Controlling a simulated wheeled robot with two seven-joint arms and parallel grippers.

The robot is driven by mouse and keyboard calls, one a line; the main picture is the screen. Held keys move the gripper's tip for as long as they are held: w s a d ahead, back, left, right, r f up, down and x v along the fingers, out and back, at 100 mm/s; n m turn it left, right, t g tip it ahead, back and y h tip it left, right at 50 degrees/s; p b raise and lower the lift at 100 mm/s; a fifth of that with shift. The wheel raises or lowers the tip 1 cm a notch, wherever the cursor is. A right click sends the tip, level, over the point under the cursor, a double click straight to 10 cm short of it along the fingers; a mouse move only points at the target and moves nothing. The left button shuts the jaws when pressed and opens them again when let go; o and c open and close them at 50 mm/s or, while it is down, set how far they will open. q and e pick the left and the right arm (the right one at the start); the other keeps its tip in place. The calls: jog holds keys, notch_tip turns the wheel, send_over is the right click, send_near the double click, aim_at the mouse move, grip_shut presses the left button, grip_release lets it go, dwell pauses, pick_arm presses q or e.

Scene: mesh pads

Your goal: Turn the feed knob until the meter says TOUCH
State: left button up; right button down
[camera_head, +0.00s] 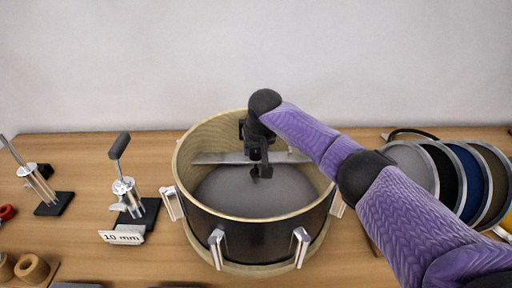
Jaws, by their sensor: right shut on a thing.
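My right gripper (262,170) points down inside the open top of a round drum (257,234), near the middle of a flat metal bar (218,158) that spans it. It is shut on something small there. The fingers hide most of it; by its place it seems to be the feed knob, but I cannot make out its shape. A grey round surface (226,193) lies below the bar inside the drum. I see no meter face or the word TOUCH. My left gripper is not in view.
A lever tool (128,195) with a "10 mm" card (122,237) stands left of the drum; a similar tool (38,182) stands farther left. Several round discs (470,181) stand in a row at right. Clamps (216,248) stick out around the drum.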

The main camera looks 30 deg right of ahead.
jog(key=shift+a+r+m+h+p, duration=0.1)
jog(key=shift+r+m+h+p, duration=0.2)
jog(key=shift+m+p, duration=1.05)
jog(key=shift+p, duration=0.75)
jog(key=shift+f+m+g+h+p, duration=0.2)
jog(key=shift+m+g+h+p, duration=0.2)
jog(key=shift+m, duration=0.35)
jog(key=shift+w+f+m+h, duration=0.15)
jog(key=shift+m+h, duration=0.15)
jog(key=shift+m, duration=0.7)
jog(key=shift+m+g+b, duration=0.4)
jog(key=shift+m+b, duration=0.05)
jog(key=shift+m, duration=0.35)
jog(key=shift+c, duration=1.1)
grip_release()
jog(key=shift+h, duration=0.3)
